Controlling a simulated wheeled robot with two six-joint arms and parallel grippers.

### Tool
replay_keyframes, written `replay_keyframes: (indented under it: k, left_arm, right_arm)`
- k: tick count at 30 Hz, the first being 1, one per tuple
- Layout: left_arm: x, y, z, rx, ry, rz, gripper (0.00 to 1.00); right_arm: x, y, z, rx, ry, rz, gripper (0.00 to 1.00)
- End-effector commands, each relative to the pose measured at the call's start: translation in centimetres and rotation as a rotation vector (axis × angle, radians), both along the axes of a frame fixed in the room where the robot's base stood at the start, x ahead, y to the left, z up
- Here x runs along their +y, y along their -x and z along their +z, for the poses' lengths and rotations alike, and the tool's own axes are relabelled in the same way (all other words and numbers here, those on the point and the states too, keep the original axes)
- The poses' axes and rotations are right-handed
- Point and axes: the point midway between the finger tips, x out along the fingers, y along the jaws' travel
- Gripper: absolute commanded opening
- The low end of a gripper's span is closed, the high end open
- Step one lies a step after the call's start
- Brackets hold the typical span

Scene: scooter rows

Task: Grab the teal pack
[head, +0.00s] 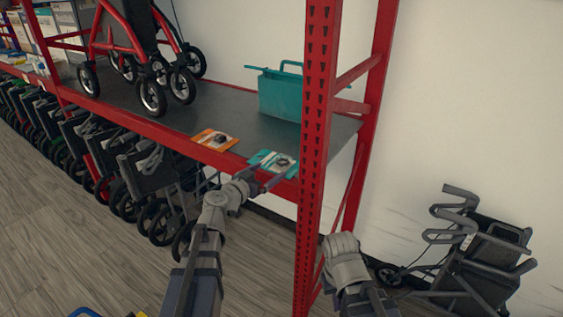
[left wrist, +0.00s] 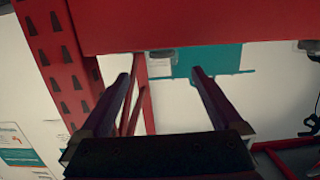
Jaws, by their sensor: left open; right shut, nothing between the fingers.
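A small grey part beyond the beam there may be the pack's item. My right arm's wrist shows right of the post; its fingers are hidden.
An orange pack (head: 215,140) lies left of the teal one. A teal basket (head: 281,94) stands behind, near the red post (head: 316,110). A red-framed walker (head: 140,50) stands further left. Folded walkers line the floor below; another (head: 485,255) leans right.

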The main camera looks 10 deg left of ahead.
Motion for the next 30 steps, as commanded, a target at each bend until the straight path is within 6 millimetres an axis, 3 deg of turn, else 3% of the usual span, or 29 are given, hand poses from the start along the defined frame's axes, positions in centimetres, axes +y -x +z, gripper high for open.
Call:
replay_keyframes:
  k: [4,11,21,29,30]
  left_arm:
    - [-0.6,-1.7,-0.3,0.000,0.000,-0.002,1.00]
    - [-0.8,-2.3,-0.3,0.001,0.000,-0.001,1.00]
    - [-2.2,-6.5,-0.7,0.001,-0.001,-0.003,1.00]
    - [-2.3,-6.7,-0.7,0.001,0.000,-0.001,1.00]
    - [-2.3,-6.7,-0.6,0.001,0.000,-0.001,0.95]
  right_arm:
    - [0.0,0.0,-0.3,0.000,0.000,0.000,0.00]
    - [0.0,0.0,-0.3,0.000,0.000,0.000,0.00]
    - [0.0,0.0,-0.7,0.000,0.000,0.000,0.00]
    - [0.0,0.0,-0.6,0.000,0.000,0.000,0.00]
    - [0.0,0.0,-0.6,0.000,0.000,0.000,0.00]
